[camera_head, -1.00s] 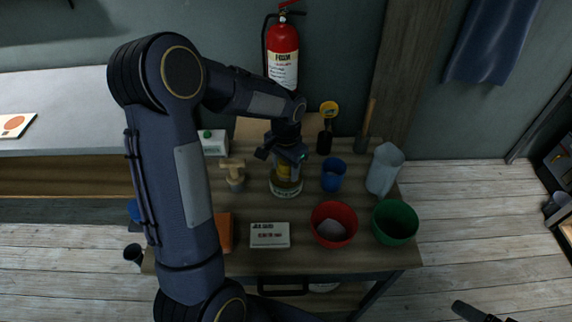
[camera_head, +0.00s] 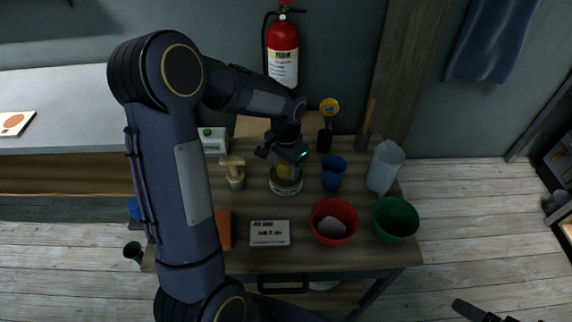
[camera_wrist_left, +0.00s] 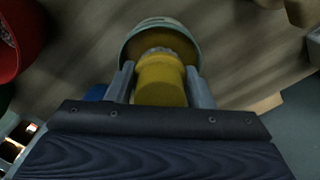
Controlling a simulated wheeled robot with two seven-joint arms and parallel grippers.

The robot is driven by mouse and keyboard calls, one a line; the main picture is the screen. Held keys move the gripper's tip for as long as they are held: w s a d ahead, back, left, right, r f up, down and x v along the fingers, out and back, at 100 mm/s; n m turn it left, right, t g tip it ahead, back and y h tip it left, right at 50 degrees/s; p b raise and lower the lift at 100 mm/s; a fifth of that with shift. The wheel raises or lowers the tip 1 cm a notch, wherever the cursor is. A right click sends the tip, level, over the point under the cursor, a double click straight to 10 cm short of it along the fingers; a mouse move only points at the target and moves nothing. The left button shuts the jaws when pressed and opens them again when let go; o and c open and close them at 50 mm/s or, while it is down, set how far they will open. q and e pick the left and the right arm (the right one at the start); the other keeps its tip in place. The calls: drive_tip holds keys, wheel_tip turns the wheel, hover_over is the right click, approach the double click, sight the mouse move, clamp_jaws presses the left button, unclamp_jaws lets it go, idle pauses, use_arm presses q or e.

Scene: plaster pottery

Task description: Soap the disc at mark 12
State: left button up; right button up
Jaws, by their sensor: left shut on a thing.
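My left gripper (camera_head: 285,158) is over the round jar (camera_head: 286,188) with a pale rim on the work table. It is shut on a yellow thing (camera_wrist_left: 162,82), which sits between both fingers in the left wrist view. The yellow thing's far end is at the mouth of the jar, also seen in the wrist view (camera_wrist_left: 135,32); I cannot tell how deep it goes. An orange disc (camera_head: 14,121) lies on a white board on the grey bench at far left; no mark number is readable. A dark part of what looks like my right gripper (camera_head: 474,311) shows at the lower right.
A wooden-handled tool (camera_head: 234,172) and a labelled box (camera_head: 270,233) are nearby. The grey bench (camera_head: 70,105) is mostly clear.

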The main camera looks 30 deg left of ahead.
use_arm(q)
drive_tip(key=shift+f+b, duration=0.3)
drive_tip(key=shift+f, duration=0.1)
idle(1.1)
drive_tip(key=shift+r, duration=0.1)
drive_tip(key=shift+r+p, duration=2.65)
drive_tip(key=shift+r, duration=0.8)
